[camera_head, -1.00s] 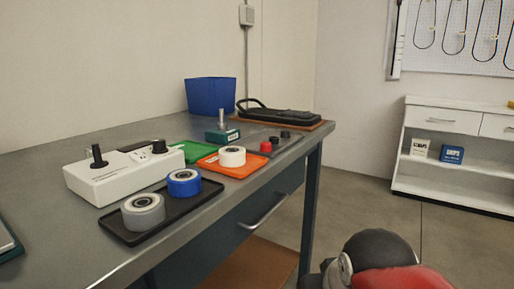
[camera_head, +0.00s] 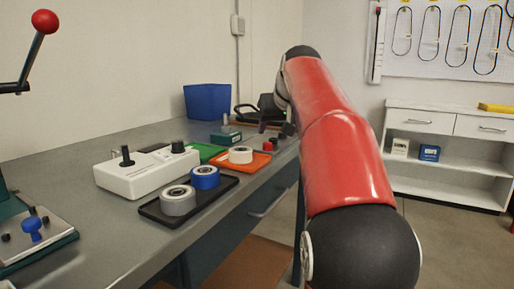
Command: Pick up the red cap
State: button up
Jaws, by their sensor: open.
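The small red cap (camera_head: 268,146) lies near the right edge of the workbench, just right of the orange tray. My red and black arm now reaches in from the lower right over the bench edge. My gripper (camera_head: 275,133) is at the arm's far end, open and pointing down. It is small in the picture and appears close above or beside the red cap; the exact gap cannot be told. The small black caps that stood behind the red one are now mostly hidden by the gripper.
An orange tray (camera_head: 259,167) with a white roller (camera_head: 241,154) sits left of the cap. A black tray (camera_head: 152,213) holds a grey roller and a blue roller. A white device (camera_head: 140,178), a blue bin (camera_head: 208,101) and a black case stand on the bench.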

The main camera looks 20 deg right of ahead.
aim_at(268, 143)
jog(key=x, duration=0.7)
jog(key=shift+s+a+f+b, duration=0.15)
jog(key=shift+a+b, duration=0.15)
jog(key=shift+b, duration=0.05)
jog(key=c, duration=1)
